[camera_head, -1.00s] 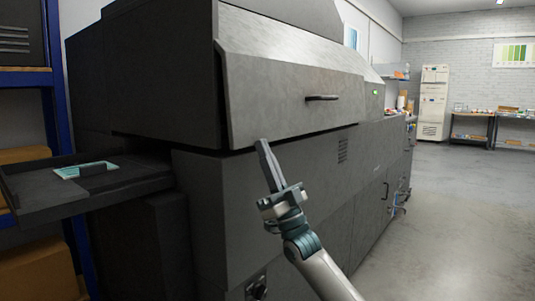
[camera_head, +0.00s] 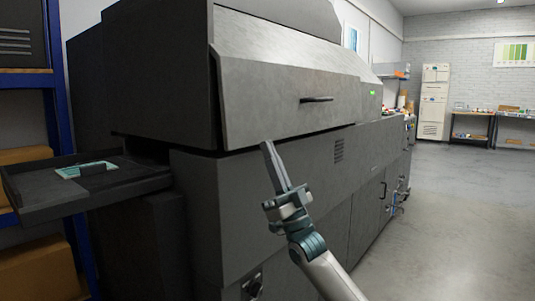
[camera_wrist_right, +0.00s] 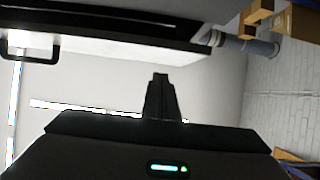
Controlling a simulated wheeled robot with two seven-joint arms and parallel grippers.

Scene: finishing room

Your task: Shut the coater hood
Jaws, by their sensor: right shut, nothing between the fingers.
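The coater hood (camera_head: 280,88) is a grey metal cover with a slanted front and a dark bar handle (camera_head: 316,99). It is down over the grey machine body, with a thin dark gap along its lower edge. My right gripper (camera_head: 267,147) is shut and empty, in front of the hood's lower edge and to the left of the handle. I cannot tell if it touches the hood. In the right wrist view, my shut fingers (camera_wrist_right: 160,80) point up the picture, with a dark handle (camera_wrist_right: 30,47) at the upper left. My left gripper is not in view.
A dark tray (camera_head: 130,182) with a teal-edged item juts out at the machine's left. A blue-framed shelf with boxes (camera_head: 40,270) stands at far left. The floor (camera_head: 460,220) to the right is clear. Benches and a white cabinet (camera_head: 434,100) stand at the back.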

